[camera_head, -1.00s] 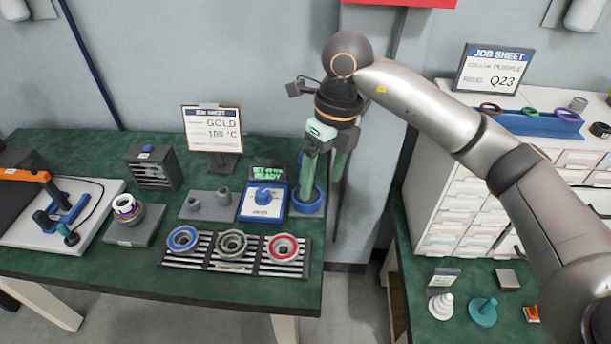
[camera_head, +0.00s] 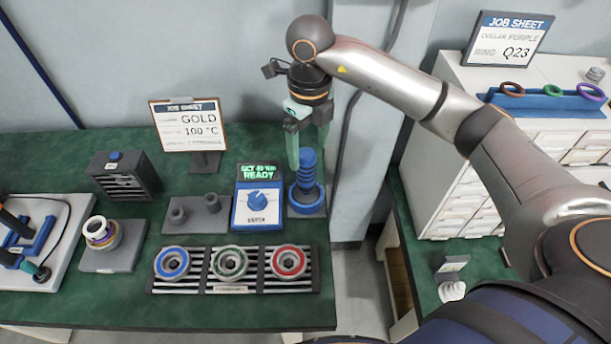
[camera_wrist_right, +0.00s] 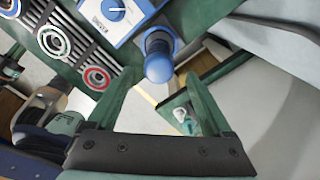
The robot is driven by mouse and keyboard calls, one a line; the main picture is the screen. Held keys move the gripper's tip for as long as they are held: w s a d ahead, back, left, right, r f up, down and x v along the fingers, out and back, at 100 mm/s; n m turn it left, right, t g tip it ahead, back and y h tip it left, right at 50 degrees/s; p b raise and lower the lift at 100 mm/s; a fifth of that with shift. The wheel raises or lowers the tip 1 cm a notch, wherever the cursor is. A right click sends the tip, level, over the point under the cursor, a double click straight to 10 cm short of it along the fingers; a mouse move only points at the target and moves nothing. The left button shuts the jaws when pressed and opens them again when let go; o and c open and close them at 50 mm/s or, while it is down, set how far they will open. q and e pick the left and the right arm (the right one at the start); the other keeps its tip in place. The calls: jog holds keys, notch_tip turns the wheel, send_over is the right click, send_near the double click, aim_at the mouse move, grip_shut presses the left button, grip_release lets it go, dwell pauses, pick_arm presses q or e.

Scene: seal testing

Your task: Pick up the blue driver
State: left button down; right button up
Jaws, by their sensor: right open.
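The blue driver (camera_head: 306,172) stands upright at the right end of the green table, beside the dial box. A blue ring on a small stand (camera_head: 306,203) surrounds its lower part. My right gripper (camera_head: 307,143) is open, pointing down, with its fingers around the driver's upper end or just above it. In the right wrist view, the driver's round blue top (camera_wrist_right: 159,67) shows between the two green fingers, with gaps at both sides. I cannot tell whether either finger touches it. My left gripper is out of view.
The dial box (camera_head: 258,205), with a green "READY" display, stands close to the driver's left. A slotted rack (camera_head: 198,280) with blue, green and red rings lies in front. The table's right edge is near, with a gap before the white drawer cabinet (camera_head: 460,180).

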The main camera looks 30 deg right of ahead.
aim_at(306, 166)
jog(key=shift+w+a+f+p, duration=0.1)
jog(key=shift+f+p, duration=0.15)
jog(key=shift+f, duration=1.35)
jog(key=shift+w+a+f+p, duration=0.1)
jog(key=shift+f+p, duration=0.15)
jog(key=shift+f, duration=1.3)
jog(key=shift+c, duration=0.2)
jog(key=shift+r, duration=0.1)
grip_shut()
